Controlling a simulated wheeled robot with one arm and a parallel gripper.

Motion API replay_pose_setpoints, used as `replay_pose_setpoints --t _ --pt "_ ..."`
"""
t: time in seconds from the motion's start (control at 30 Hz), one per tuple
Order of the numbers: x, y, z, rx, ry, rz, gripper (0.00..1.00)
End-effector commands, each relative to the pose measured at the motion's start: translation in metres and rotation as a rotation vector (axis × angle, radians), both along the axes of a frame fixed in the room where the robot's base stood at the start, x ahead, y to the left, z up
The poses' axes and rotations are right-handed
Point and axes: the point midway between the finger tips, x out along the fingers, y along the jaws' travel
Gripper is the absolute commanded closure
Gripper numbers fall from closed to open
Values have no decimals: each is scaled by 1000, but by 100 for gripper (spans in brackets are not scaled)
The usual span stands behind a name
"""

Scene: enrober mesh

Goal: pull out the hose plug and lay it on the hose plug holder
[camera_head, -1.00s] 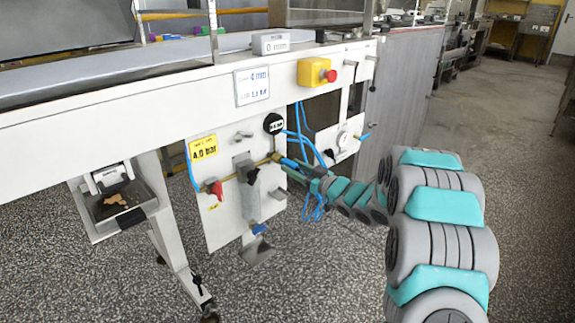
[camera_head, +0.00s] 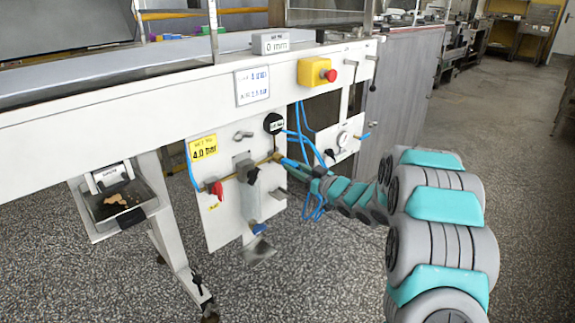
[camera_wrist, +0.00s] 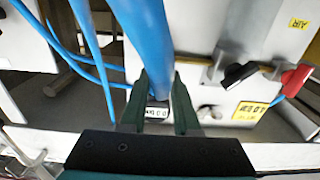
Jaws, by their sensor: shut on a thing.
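The hose plug is at the end of a thick blue hose (camera_wrist: 143,30), which runs down between my fingers in the wrist view. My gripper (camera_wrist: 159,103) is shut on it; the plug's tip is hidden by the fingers. In the head view the blue hose (camera_head: 294,164) lies just right of the brass fitting (camera_head: 276,157) on the white valve panel. I cannot tell whether the plug is still seated there. I cannot pick out the hose plug holder with certainty; a grey peg (camera_head: 278,192) sticks out of the panel below the fitting.
The panel carries a red handle (camera_head: 216,188), a black gauge (camera_head: 273,123) and a yellow 4.0 bar label (camera_head: 204,147). Thin blue hoses loop beside my wrist. A gauge plate (camera_head: 347,138) stands right of the panel. The floor right of the machine is clear.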

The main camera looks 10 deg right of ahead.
Motion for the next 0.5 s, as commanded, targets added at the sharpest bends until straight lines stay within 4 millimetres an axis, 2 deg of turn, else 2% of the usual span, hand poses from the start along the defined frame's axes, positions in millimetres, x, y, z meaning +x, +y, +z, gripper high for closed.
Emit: replay_pose_setpoints --t 0.5 --pt "-15 -12 -1 1 2 0 100"
